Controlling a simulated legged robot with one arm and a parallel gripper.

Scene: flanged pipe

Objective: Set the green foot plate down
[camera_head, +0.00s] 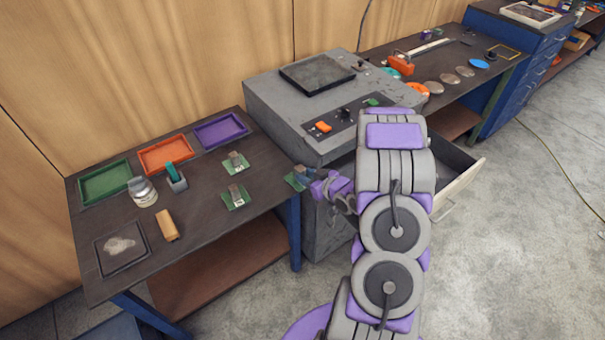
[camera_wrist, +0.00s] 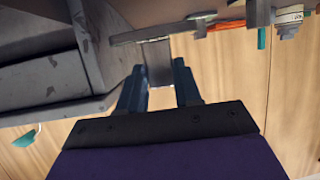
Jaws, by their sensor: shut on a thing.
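My gripper (camera_head: 304,177) is just off the right edge of the dark bench top, beside the grey cabinet. It is shut on the small block of a green foot plate (camera_head: 294,182). In the wrist view a grey metal block (camera_wrist: 158,62) sits between my two blue-grey fingers (camera_wrist: 160,85). Two similar green plates with grey blocks lie on the bench: one farther back (camera_head: 234,168) and one nearer (camera_head: 230,203). Whether the held plate touches the bench edge I cannot tell.
The bench (camera_head: 205,240) also holds a green tray (camera_head: 104,182), an orange tray (camera_head: 165,154), a purple tray (camera_head: 221,131), a jar (camera_head: 142,192), a tan block (camera_head: 167,225) and a dark tray (camera_head: 105,262). An open drawer (camera_head: 462,188) juts from the grey cabinet (camera_head: 268,90). The bench's right part has bare room.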

